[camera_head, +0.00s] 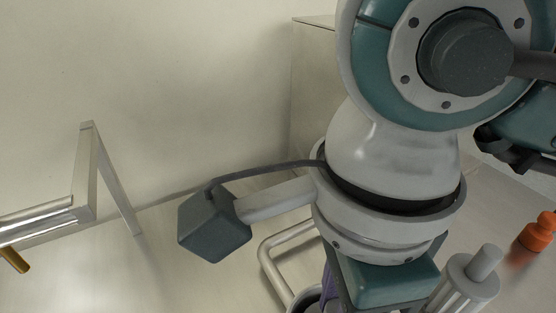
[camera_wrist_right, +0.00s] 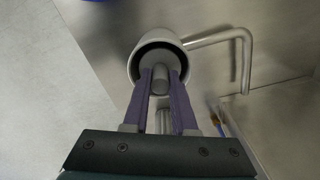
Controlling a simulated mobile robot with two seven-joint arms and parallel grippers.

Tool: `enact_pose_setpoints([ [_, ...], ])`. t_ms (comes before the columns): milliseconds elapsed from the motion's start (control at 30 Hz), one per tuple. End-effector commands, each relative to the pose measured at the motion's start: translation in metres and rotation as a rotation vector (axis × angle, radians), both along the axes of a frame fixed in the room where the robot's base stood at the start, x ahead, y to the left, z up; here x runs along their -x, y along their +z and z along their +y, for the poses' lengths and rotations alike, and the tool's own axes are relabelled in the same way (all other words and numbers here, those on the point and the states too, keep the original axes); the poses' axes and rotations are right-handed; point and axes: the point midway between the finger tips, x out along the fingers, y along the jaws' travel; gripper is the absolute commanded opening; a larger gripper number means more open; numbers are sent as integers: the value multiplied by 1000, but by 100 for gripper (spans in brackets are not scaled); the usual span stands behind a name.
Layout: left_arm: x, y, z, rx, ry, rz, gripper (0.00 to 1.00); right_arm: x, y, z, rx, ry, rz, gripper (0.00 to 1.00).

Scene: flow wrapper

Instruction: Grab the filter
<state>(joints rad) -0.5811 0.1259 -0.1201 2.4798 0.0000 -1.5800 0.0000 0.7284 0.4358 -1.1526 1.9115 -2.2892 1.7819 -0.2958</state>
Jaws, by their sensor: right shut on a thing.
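The filter (camera_wrist_right: 160,58) shows in the right wrist view as a grey round top with a knob, inside a pale round housing (camera_wrist_right: 140,50) with a dark inner rim. My right gripper (camera_wrist_right: 160,78) has its two purple fingers on either side of the knob, shut on it. In the head view my right arm hides most of this; only part of a purple finger and the housing's rim (camera_head: 305,294) show at the bottom edge. A similar grey ribbed cylinder with a knob (camera_head: 472,278) stands to the right of my wrist. My left gripper is not in view.
A bent metal pipe (camera_head: 268,262) runs beside the housing; it also shows in the wrist view (camera_wrist_right: 247,55). A metal frame (camera_head: 95,180) stands at left. An orange bottle-like object (camera_head: 538,230) is at the right edge. Pale surface lies bare between frame and pipe.

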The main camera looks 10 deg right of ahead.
Motion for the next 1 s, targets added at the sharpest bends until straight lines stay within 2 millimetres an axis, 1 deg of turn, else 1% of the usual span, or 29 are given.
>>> enact_pose_setpoints([
  [33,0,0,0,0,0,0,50,0,0,0,0,0,0,14],
  [167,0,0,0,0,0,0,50,0,0,0,0,0,0,0],
  [1000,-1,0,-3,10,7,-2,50,0,0,0,0,0,0,0],
])
